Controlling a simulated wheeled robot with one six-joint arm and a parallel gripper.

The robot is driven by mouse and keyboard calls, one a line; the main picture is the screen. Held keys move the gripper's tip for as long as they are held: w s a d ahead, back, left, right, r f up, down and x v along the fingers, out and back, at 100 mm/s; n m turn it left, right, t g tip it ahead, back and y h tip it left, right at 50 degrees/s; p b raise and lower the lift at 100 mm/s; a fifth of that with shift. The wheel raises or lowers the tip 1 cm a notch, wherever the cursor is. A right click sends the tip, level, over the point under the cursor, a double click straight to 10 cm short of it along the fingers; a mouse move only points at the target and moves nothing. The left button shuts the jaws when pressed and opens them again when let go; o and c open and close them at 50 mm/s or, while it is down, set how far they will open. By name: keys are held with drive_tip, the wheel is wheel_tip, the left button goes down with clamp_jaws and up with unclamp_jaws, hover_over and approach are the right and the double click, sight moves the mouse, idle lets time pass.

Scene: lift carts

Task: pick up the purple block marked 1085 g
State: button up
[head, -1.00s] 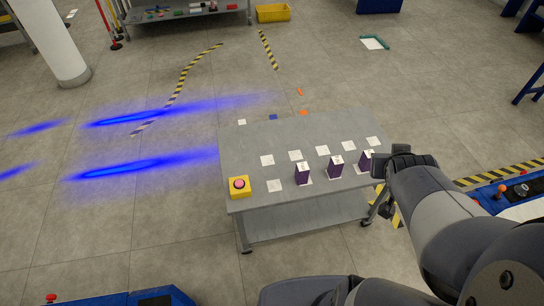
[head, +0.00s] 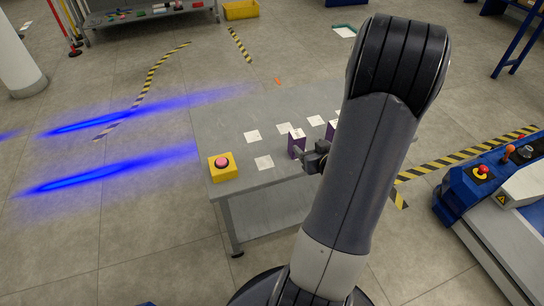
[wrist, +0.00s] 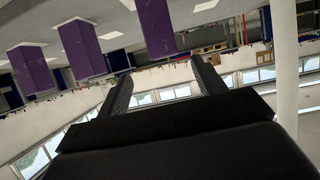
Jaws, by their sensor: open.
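Purple blocks with white tops stand upright on the grey table. The leftmost block (head: 297,146) is beside my gripper (head: 308,157) in the head view. A second block (head: 331,130) is partly covered by my arm. The wrist view looks upside down and shows three blocks: a near one (wrist: 155,28), a middle one (wrist: 82,47) and a far one (wrist: 33,70). Contact cannot be told. The marks are unreadable, so I cannot tell which is 1085 g.
The grey table (head: 228,117) carries several white cards and a yellow box with a red button (head: 223,167) at its left. A blue cart (head: 484,180) stands at the right. Open floor lies left of the table.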

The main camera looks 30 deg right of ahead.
sight(295, 135)
drive_tip(key=x, duration=0.2)
drive_tip(key=b+x, duration=0.1)
drive_tip(key=x, duration=0.3)
drive_tip(key=shift+a+f, duration=0.35)
drive_tip(key=shift+a, duration=0.05)
drive_tip(key=shift+r+b+x, duration=0.25)
drive_tip(key=shift+b+x, duration=0.1)
drive_tip(key=shift+x, duration=1)
drive_tip(key=shift+r+b+x, duration=0.25)
drive_tip(key=shift+b+x, duration=0.1)
drive_tip(key=shift+x, duration=1)
drive_tip(key=shift+w+d, duration=0.2)
clamp_jaws()
